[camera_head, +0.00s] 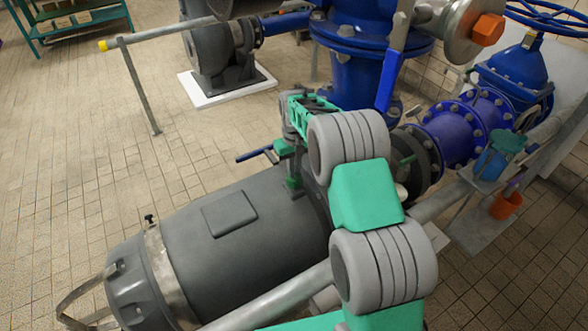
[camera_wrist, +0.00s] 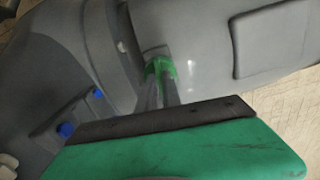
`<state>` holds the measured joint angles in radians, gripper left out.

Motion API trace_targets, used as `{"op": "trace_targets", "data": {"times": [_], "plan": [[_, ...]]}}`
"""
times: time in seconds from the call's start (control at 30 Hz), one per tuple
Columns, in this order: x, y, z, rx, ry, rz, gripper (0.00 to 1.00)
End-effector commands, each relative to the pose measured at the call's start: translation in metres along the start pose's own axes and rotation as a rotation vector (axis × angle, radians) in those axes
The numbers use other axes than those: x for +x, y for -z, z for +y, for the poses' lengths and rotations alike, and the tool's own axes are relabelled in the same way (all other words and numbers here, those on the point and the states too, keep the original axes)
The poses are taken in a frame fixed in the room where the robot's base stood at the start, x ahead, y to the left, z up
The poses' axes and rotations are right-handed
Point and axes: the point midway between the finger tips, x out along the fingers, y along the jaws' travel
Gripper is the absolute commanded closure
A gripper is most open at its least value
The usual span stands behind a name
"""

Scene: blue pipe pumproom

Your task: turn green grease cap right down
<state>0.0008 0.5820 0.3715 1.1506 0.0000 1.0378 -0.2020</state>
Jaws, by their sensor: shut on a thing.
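The green grease cap (camera_wrist: 160,68) sits on the grey motor housing in the wrist view. My gripper (camera_wrist: 160,82) has its two narrow grey fingers close together at the cap, shut on it. The cap's lower part and the exact finger contact are partly hidden. In the head view my gripper (camera_head: 292,165) points down to a small green part (camera_head: 293,183) on top of the grey motor (camera_head: 260,225), near its flange end. The cap's turn angle cannot be told.
A grey rail (camera_head: 285,295) runs in front of the motor. Blue pipes and a flange (camera_head: 460,135) stand to the right, with a blue lever (camera_head: 390,80) behind. A blue bar (camera_head: 255,153) lies just left of my gripper.

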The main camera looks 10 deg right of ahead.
Motion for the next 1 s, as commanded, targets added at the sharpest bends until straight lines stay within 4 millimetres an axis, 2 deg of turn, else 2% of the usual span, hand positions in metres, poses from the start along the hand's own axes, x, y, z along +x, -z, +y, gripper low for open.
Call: {"op": "trace_targets", "data": {"times": [0.4,0.97,1.0], "plan": [[-0.0008,0.0003,0.0003,0.218,0.0,0.001,1.0],[-0.0008,0.0005,0.0004,0.254,0.0,0.002,1.0],[-0.0008,0.0005,0.0004,0.253,0.0,0.002,0.89]]}}
